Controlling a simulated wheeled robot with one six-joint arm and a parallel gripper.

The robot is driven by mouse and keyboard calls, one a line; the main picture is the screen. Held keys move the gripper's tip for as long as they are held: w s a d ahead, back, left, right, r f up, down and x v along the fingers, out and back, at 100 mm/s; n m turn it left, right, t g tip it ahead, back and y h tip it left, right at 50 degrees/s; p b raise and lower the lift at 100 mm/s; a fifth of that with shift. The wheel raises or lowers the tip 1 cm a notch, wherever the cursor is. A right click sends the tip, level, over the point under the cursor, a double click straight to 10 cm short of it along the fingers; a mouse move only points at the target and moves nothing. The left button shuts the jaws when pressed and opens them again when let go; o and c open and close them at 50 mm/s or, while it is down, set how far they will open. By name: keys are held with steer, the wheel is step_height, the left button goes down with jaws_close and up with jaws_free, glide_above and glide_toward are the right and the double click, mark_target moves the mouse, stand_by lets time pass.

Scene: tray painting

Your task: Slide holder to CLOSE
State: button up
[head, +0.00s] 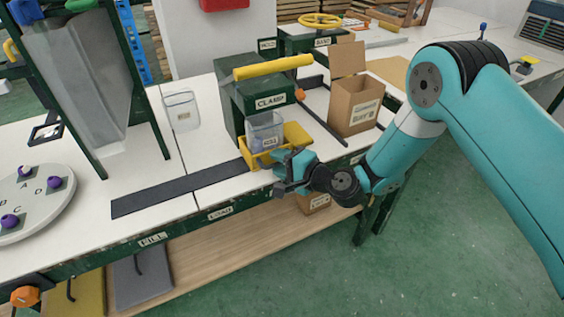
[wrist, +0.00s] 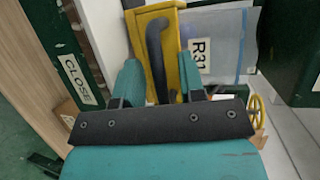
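The yellow holder (head: 252,157) sits on the dark rail (head: 160,195) in front of the green clamp station (head: 240,98). It carries a clear container (head: 266,131) labelled R31. In the wrist view, the yellow holder (wrist: 187,75) has a black curved handle (wrist: 156,55), with the container (wrist: 215,50) to its right. My gripper (head: 283,170) is at the holder's front right. In the wrist view, my gripper (wrist: 160,72) has its two fingers apart, one on each side of the handle, with gaps showing. A CLOSE label (wrist: 77,80) is on the green edge at left.
An open cardboard box (head: 355,105) stands right of the clamp station. Another clear container (head: 182,110) stands behind the rail. The round tray (head: 60,215) with purple knobs is at far left. The rail's left part is clear.

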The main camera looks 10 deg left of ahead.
steer(key=b+v, duration=1.1)
steer(key=v, duration=0.6)
steer(key=shift+d, duration=0.2)
